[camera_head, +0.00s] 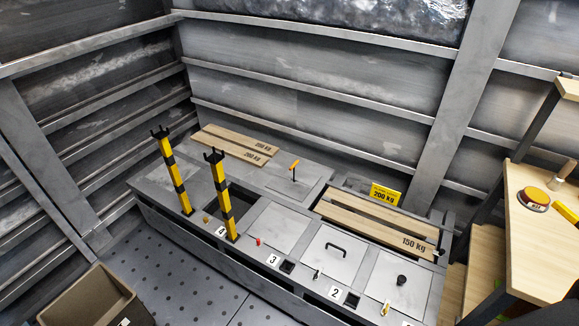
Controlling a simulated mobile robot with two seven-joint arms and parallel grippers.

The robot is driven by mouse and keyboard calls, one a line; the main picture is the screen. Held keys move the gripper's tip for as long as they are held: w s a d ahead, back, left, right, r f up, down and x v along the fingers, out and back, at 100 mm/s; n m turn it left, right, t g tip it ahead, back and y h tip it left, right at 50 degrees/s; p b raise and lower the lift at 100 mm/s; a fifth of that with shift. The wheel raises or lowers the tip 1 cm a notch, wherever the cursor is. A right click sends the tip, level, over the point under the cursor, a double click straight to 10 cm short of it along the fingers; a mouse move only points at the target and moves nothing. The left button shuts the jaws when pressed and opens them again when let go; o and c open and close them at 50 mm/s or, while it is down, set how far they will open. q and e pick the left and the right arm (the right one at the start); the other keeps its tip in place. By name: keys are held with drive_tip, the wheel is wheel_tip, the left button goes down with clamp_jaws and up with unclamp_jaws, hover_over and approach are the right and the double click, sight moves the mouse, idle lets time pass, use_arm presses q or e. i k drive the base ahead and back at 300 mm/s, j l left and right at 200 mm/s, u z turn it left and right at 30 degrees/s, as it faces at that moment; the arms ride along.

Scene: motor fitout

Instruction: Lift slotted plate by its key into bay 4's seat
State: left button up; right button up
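The slotted plate seems to be the grey plate (310,187) on the back part of the long metal bench. A key with an orange handle (295,165) stands upright on it; whether it is locked in a slot is too small to tell. A dark square opening (239,203) lies to the left of and in front of that plate. A label, probably 4, (221,231) is at its front edge, so this looks like bay 4; its inner seat is in shadow. Neither of my grippers is in view.
Two yellow-black posts (173,176) (221,196) flank the opening. Plates with a black handle (335,246) and a knob (401,281) lie right. Wooden boards (235,145) (377,221) lie behind. A brown bin (95,297) stands front left; a wooden bench (540,250) stands right.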

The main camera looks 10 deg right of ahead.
sight(296, 162)
drive_tip(key=i+j, duration=0.2)
drive_tip(key=j, duration=0.2)
drive_tip(key=i+j+z, duration=0.1)
drive_tip(key=j, duration=0.25)
drive_tip(key=i+j, duration=0.25)
drive_tip(key=j, duration=0.15)
drive_tip(key=i+j+z, duration=0.1)
drive_tip(key=j, duration=0.3)
drive_tip(key=i, duration=0.05)
